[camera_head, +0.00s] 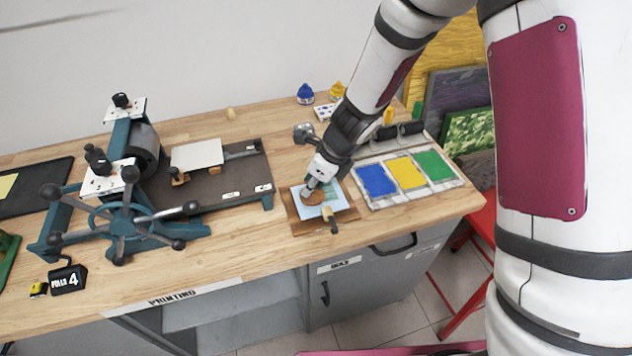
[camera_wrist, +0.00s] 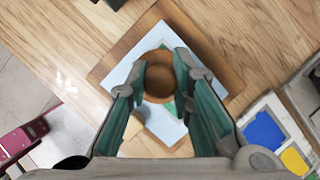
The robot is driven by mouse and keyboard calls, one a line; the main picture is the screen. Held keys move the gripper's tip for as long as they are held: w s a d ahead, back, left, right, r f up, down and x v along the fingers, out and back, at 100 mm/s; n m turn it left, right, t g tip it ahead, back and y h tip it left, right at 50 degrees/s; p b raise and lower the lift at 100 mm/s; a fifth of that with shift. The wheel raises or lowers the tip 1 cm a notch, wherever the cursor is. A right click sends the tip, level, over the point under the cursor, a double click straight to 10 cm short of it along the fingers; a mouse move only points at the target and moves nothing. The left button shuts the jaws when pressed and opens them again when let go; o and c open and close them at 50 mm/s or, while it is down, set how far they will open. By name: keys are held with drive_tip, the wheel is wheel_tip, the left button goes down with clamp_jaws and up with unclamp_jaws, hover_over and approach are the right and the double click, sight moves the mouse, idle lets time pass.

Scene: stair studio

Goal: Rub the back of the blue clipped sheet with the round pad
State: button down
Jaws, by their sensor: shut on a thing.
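The light blue sheet (camera_head: 335,193) lies on a brown wooden board (camera_head: 296,226) near the bench's front edge. Some green-teal shows on its face. A small clip-like piece with a tan end and dark handle (camera_head: 333,227) sits at its front edge. The round brown pad (camera_head: 312,198) is over the sheet, and my gripper (camera_head: 312,185) is shut on it. In the wrist view the pad (camera_wrist: 158,80) sits between my fingers (camera_wrist: 160,82), with the sheet (camera_wrist: 125,72) around it. Whether the pad touches the sheet I cannot tell.
A rack with blue, yellow and green ink slabs (camera_head: 405,172) stands just right of the board. A teal press with a spoked wheel (camera_head: 125,215) fills the left. A dark roller (camera_head: 303,132) stands behind the sheet.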

drive_tip(key=shift+s+a, duration=0.2)
drive_tip(key=shift+a, duration=0.45)
drive_tip(key=shift+r, duration=0.1)
drive_tip(key=shift+s+r+p, duration=0.1)
drive_tip(key=shift+r+p, duration=1.15)
drive_tip(key=shift+p, duration=0.35)
wheel_tip(320, 180, up, 4)
drive_tip(key=p, duration=0.3)
drive_tip(key=shift+r, duration=0.25)
